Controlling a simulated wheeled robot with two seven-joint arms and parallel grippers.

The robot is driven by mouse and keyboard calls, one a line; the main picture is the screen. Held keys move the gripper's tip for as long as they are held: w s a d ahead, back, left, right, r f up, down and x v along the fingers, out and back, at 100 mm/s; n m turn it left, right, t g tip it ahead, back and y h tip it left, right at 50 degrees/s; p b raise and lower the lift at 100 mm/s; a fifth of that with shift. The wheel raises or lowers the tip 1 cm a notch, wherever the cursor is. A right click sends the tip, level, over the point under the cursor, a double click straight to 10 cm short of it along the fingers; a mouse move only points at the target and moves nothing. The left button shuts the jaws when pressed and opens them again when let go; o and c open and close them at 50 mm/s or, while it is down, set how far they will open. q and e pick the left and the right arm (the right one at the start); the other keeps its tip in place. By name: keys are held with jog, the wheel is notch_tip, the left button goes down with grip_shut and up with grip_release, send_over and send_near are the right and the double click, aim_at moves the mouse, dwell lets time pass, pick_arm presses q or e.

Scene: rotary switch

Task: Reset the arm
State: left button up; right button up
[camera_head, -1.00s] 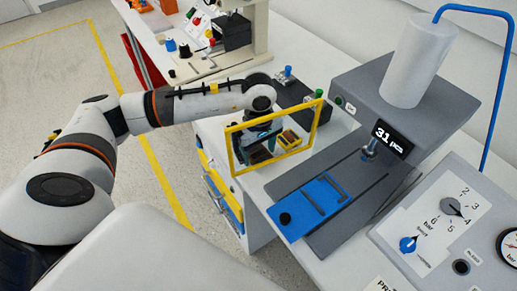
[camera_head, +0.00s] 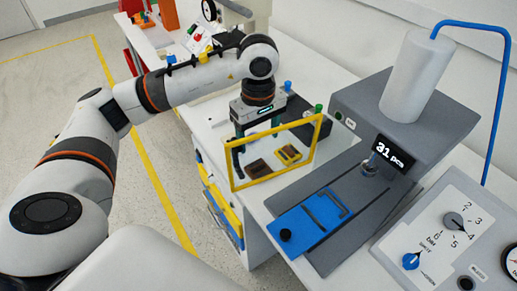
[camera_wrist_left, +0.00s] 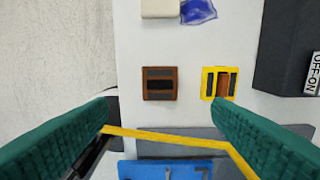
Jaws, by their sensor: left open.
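My left arm reaches in from the left in the head view. My left gripper (camera_head: 258,145) points down over the white table, behind the yellow guard frame (camera_head: 312,150). In the left wrist view its two teal fingers (camera_wrist_left: 162,106) are wide apart with nothing between them. A brown block with dark slots (camera_wrist_left: 160,83) and a yellow-framed brown block (camera_wrist_left: 218,83) lie on the table beyond the fingertips. They also show in the head view as a brown block (camera_head: 258,169) and a yellow block (camera_head: 289,154). My right gripper is not in view.
A control panel with a blue knob (camera_head: 410,261) and a grey selector (camera_head: 453,221) is at lower right. The floor at left is clear.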

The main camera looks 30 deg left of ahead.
pick_arm(q)
jog(key=shift+r, duration=0.65)
